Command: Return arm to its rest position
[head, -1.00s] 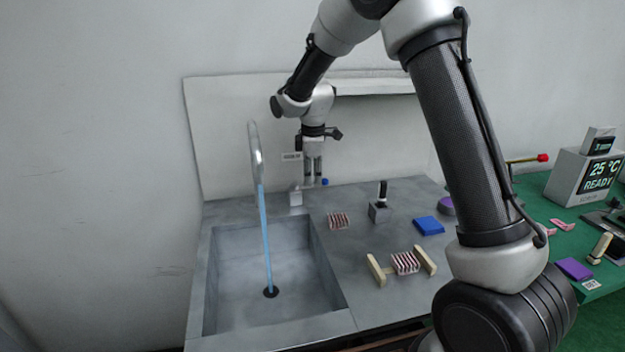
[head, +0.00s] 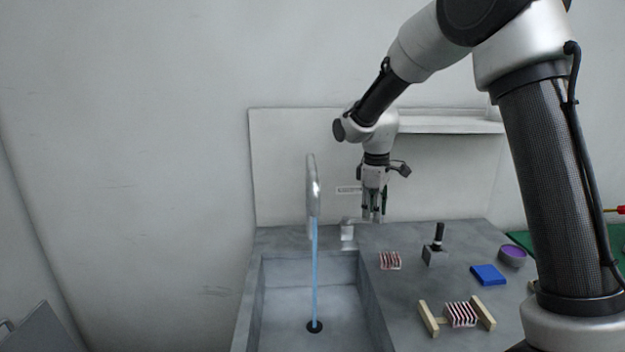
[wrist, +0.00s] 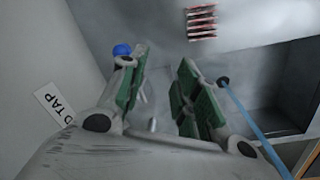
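My gripper (head: 373,216) hangs pointing down beside the small tap block (head: 347,231) at the back of the counter. In the wrist view its two green-padded fingers (wrist: 164,58) stand apart with nothing clearly held between them. A blue knob (wrist: 122,50) shows just outside the left finger; I cannot tell whether they touch. It is hidden in the head view now. The curved metal spout (head: 313,190) pours a blue water stream (head: 314,265) into the sink (head: 283,291). My arm is stretched forward over the counter.
A wall label ending in "D TAP" (wrist: 55,106) is close to my gripper. Right of the sink are a striped sponge (head: 390,261), a black-handled lever (head: 438,240), a blue block (head: 488,275), a purple bowl (head: 512,256) and a striped piece between wooden bars (head: 461,315). A shelf (head: 450,123) is behind my arm.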

